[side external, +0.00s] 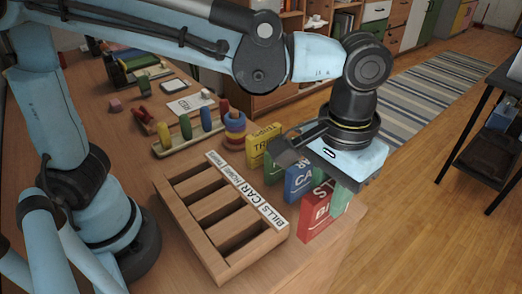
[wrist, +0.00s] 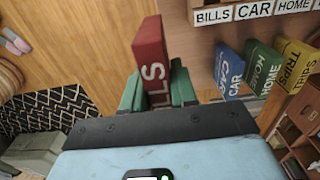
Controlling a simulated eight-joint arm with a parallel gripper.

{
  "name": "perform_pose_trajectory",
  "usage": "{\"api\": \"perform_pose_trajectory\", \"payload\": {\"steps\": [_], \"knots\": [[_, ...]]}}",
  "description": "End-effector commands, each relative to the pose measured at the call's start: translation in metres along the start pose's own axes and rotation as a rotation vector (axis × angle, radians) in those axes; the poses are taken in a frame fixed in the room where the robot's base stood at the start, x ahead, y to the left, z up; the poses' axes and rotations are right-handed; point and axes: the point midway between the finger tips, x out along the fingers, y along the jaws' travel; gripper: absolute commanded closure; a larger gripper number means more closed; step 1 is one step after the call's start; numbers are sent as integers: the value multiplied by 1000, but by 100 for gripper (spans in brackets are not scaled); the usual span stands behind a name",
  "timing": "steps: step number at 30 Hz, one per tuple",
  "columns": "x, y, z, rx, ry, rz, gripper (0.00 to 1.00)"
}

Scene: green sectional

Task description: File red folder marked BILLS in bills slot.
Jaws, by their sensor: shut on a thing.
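The red folder (side external: 317,215) stands upright near the desk's right edge in the side view. In the side view my gripper (side external: 338,195) is above and behind the folder. I cannot tell whether the folder touches the desk. The wooden rack (side external: 182,213) lies to the left, and its bills slot (side external: 256,244) is the nearest one, empty. The BILLS label also shows in the wrist view (wrist: 212,16).
A blue CAR folder (side external: 297,184), a yellow TRIPS folder (side external: 257,150) and a green HOME folder (wrist: 262,66) stand in a row beside the rack. A peg toy (side external: 190,130) and stacked rings (side external: 235,125) sit farther back. The desk edge is close to the red folder.

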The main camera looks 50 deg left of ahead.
Motion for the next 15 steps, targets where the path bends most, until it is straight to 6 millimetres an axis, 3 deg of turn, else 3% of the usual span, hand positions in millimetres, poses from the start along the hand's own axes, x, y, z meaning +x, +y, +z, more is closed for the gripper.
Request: {"api": "perform_pose_trajectory", "payload": {"steps": [8,15], "knots": [[-8,-40,37,-2,0,0,100],[-2,-77,72,-1,0,0,100]]}}
